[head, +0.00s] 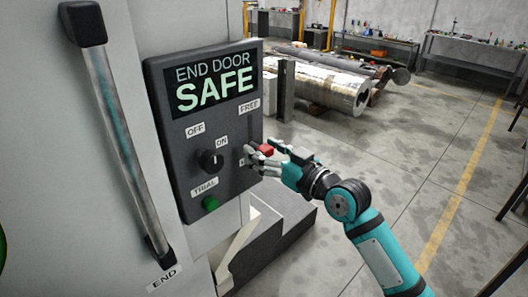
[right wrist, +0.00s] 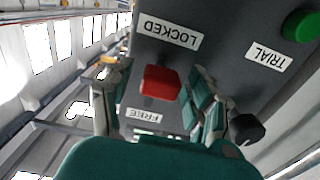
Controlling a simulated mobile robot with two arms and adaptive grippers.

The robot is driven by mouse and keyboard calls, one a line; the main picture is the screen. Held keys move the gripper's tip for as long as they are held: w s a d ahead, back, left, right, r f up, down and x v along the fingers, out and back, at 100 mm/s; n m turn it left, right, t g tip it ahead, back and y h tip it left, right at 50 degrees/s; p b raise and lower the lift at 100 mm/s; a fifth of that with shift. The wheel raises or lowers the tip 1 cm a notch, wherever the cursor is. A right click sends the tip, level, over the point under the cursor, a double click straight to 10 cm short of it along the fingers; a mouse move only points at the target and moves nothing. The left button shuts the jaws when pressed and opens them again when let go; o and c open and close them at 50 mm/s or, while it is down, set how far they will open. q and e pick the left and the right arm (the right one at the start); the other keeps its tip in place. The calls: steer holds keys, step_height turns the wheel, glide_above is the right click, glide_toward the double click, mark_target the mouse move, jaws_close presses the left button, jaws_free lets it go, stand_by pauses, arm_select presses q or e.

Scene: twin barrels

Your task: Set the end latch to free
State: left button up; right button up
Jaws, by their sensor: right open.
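The end latch has a red handle (head: 266,149) at the right side of the dark panel, below the FREE label (head: 249,107). In the right wrist view the red handle (right wrist: 160,83) shows between the LOCKED label (right wrist: 168,32) and the FREE label (right wrist: 145,116). I cannot tell for sure which setting it is in. My right gripper (head: 260,159) is open at the latch, with its fingers on either side of the handle in the wrist view (right wrist: 157,92). Contact is unclear. In the head view the fingers hide most of the LOCKED label. My left gripper is out of view.
The panel (head: 176,128) has a display (head: 214,84) reading END DOOR SAFE. A black knob (head: 211,160) and a green button (head: 210,203) sit left of my gripper. A long door handle (head: 118,130) is further left. Open floor lies to the right.

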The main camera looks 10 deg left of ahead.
steer(key=shift+c, duration=0.4)
jaws_close()
